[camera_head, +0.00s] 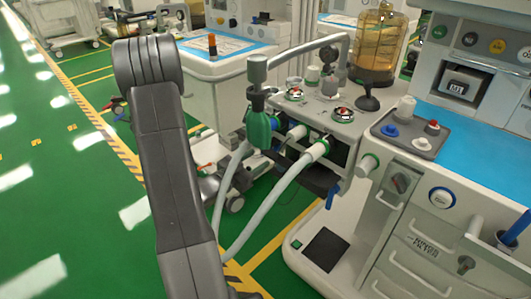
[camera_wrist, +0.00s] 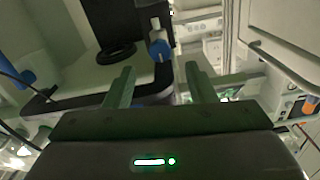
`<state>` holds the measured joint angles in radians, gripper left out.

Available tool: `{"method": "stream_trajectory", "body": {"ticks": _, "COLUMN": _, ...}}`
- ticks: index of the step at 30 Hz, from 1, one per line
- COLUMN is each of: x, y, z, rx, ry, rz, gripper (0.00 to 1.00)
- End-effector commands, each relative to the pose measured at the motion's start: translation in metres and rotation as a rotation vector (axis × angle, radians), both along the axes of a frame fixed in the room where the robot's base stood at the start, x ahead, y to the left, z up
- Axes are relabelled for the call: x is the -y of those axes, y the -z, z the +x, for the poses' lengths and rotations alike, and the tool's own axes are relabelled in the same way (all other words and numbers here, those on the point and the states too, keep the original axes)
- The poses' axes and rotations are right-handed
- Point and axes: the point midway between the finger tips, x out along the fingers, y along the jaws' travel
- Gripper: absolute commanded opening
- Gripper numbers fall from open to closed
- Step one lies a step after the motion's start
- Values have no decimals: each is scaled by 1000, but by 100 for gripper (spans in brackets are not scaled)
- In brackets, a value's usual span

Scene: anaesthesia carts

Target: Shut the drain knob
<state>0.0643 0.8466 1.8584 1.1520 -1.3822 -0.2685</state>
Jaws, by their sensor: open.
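In the wrist view a small blue knob (camera_wrist: 160,49) on a pale stem shows beyond my fingertips, between their lines. It looks like the drain knob, but I cannot read any marking. My gripper (camera_wrist: 160,69) is open, with its two greenish fingers apart and nothing between them. The fingers and the blue knob look apart. In the head view a blue lever-like part (camera_head: 331,196) hangs under the breathing unit; I cannot tell if it is the same knob. My arm fills the left middle there, and my gripper cannot be made out.
The breathing unit (camera_head: 318,112) carries pale hoses (camera_head: 287,189) and a green bag (camera_head: 258,131). An amber canister (camera_head: 377,45) stands behind it. The cart's drawers (camera_head: 427,240) are at right. Green floor (camera_head: 65,190) at left is largely clear. A black ring (camera_wrist: 116,53) is near the knob.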

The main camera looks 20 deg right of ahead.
Motion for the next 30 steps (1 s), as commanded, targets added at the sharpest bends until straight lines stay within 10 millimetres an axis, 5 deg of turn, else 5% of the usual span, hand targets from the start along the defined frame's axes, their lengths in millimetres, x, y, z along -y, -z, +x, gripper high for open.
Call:
{"method": "stream_trajectory", "body": {"ticks": 6, "x": -41, "y": -1, "z": -16, "rx": -2, "ry": -4, "rz": 0, "gripper": 50}}
{"method": "stream_trajectory", "body": {"ticks": 12, "x": -61, "y": 0, "z": -25, "rx": 0, "ry": -2, "rz": 0, "gripper": 50}}
{"method": "stream_trajectory", "body": {"ticks": 30, "x": -63, "y": 0, "z": -26, "rx": 1, "ry": 1, "rz": 1, "gripper": 50}}
